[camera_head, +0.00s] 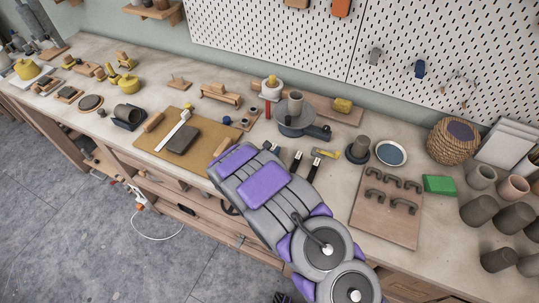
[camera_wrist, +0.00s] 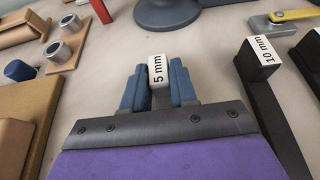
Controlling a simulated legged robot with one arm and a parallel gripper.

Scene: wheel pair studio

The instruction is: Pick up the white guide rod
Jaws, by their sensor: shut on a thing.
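The white guide rod (camera_wrist: 157,72), with "5 mm" printed on its end face, is between the two blue fingers of my gripper (camera_wrist: 160,88) in the wrist view. The fingers are shut on its sides near the labelled end. The rest of the rod is hidden by my gripper. I cannot tell whether it touches the worktop. In the head view, my arm covers most of my gripper and the rod.
A black rod (camera_wrist: 265,95) labelled "10 mm" lies just right of my gripper, with another dark rod beyond. A round wheel base (camera_head: 297,124) stands behind. A tan board (camera_head: 150,143) lies left, and a board with dark hooks (camera_head: 385,228) right.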

